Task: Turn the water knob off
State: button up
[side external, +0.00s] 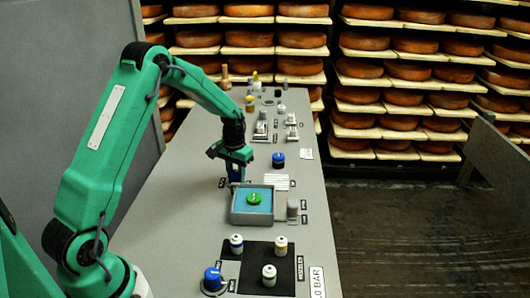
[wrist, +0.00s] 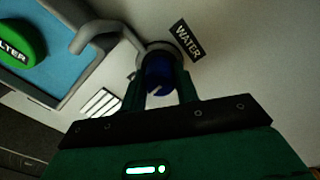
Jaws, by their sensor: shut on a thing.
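The blue water knob (wrist: 159,72) sits in a grey round collar beside the label reading WATER (wrist: 188,41) in the wrist view. It carries a pale pointer mark. My gripper (wrist: 160,84) has one finger on each side of the knob and is shut on it. In the side external view my gripper (side external: 238,172) reaches down to the panel just behind the square basin. The knob is mostly hidden there by the fingers.
The basin (side external: 236,217) holds blue water and a green disc (side external: 255,198). A curved grey pipe (wrist: 95,32) runs close to the knob. Other blue knobs (side external: 278,158) (side external: 213,278) and several white-topped knobs (side external: 269,274) stand on the grey panel. Cheese shelves stand behind.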

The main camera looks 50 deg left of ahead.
aim_at(236, 171)
jog(key=shift+r+m, duration=0.1)
jog(key=shift+m, duration=0.5)
jog(key=o, duration=1)
jog(key=shift+c, duration=0.2)
jog(key=shift+r, duration=3.9)
